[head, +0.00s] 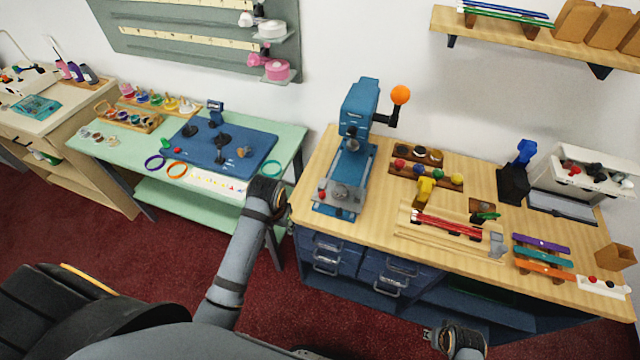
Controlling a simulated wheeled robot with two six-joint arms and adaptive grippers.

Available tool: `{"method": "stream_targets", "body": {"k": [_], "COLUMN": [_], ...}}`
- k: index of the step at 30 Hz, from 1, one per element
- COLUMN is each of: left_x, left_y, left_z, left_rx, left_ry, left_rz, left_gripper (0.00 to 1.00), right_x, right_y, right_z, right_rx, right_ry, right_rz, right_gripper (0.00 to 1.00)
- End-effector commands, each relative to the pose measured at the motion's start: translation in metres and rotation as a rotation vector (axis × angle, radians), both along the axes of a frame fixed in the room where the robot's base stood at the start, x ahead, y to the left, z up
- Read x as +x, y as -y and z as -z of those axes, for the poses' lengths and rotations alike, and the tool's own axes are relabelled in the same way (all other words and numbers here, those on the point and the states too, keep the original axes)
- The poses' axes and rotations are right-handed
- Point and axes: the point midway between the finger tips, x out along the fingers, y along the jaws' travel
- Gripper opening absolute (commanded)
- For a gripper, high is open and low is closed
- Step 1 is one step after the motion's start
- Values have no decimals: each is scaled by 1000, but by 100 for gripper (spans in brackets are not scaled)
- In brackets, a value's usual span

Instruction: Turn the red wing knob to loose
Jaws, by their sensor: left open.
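A small red part (322,195) shows at the front left of the grey vise on the blue press base (330,210); it is too small to tell whether it is the red wing knob or how it is turned. The blue press (359,102) has an orange ball-ended lever (400,94). My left gripper (268,190) is open, in front of the gap between the green table and the wooden counter. It is left of the press and apart from the red part. My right gripper (430,333) shows only partly at the bottom edge; its fingers are unclear.
The wooden counter (320,168) also bears ball trays, a yellow clamp (425,188), red rods (446,225) and coloured bars (541,243). The green table (290,142) at left holds a blue mat (260,141) with black fixtures. Drawers (327,255) front the counter.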

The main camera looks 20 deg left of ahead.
Motion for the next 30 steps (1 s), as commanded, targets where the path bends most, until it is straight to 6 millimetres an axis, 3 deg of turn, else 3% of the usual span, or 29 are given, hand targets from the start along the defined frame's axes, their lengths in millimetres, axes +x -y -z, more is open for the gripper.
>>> {"method": "stream_targets", "body": {"k": [5, 9, 12, 15, 19, 25, 30], "left_x": [54, 103, 130, 147, 155, 156, 155], "left_y": [15, 36, 50, 60, 67, 67, 67], "left_z": [-9, -28, -48, -64, -73, -71, -45], "left_rx": [-28, -51, -60, -61, -61, -60, -60], "left_ry": [-51, -107, -146, -172, -192, -194, -197], "left_rz": [-9, 1, 16, 28, 37, 38, 38], "left_gripper": [42, 42, 42, 42, 42, 42, 42], "right_x": [-41, -100, -146, -180, -202, -205, -205], "right_y": [8, 14, 16, 16, 16, 16, 16], "right_z": [83, 150, 183, 199, 207, 206, 197], "right_rx": [3, 6, 9, 12, 13, 13, 13], "right_ry": [-45, -84, -105, -119, -127, -128, -128], "right_rz": [11, 22, 28, 32, 34, 34, 34], "right_gripper": [40, 40, 40, 40, 40, 40, 40]}}
